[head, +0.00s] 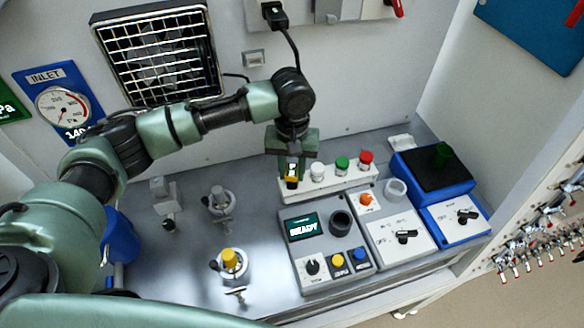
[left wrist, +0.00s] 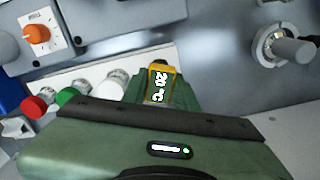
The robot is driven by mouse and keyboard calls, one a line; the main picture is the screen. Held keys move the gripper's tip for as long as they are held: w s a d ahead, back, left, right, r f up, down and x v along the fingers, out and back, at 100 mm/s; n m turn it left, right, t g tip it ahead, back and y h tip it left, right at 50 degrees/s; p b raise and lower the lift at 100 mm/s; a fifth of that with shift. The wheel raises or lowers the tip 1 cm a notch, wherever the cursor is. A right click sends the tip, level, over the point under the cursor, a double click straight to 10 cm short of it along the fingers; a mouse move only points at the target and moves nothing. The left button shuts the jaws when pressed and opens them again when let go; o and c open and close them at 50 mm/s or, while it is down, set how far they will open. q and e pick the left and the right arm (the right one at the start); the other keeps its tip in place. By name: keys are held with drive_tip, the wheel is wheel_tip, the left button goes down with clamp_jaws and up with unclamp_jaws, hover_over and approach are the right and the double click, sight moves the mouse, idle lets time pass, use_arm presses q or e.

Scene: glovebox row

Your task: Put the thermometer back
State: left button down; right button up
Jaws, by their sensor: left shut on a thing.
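The thermometer (left wrist: 158,82) is yellow with a dark display reading 20 °C. It also shows in the head view (head: 291,181), at the left end of a white rack (head: 334,183). My left gripper (head: 291,168) reaches down from above and is shut on the thermometer. The rack also holds a white-capped (head: 317,169), a green-capped (head: 342,163) and a red-capped item (head: 366,158). The thermometer's lower end is hidden, so I cannot tell whether it sits in the rack or just above it. My right gripper is not in view.
A grey device with a READY screen (head: 303,227) stands in front of the rack. A blue device with a black top (head: 430,170) is to the right. Metal valve fittings (head: 219,200) and a yellow-knobbed one (head: 229,259) stand on the left.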

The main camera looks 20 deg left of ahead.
use_arm(q)
drive_tip(key=shift+f, duration=0.25)
drive_tip(key=c, duration=1)
unclamp_jaws()
wheel_tip(320, 180, up, 8)
drive_tip(key=shift+f+b, duration=0.15)
drive_tip(key=shift+b, duration=0.6)
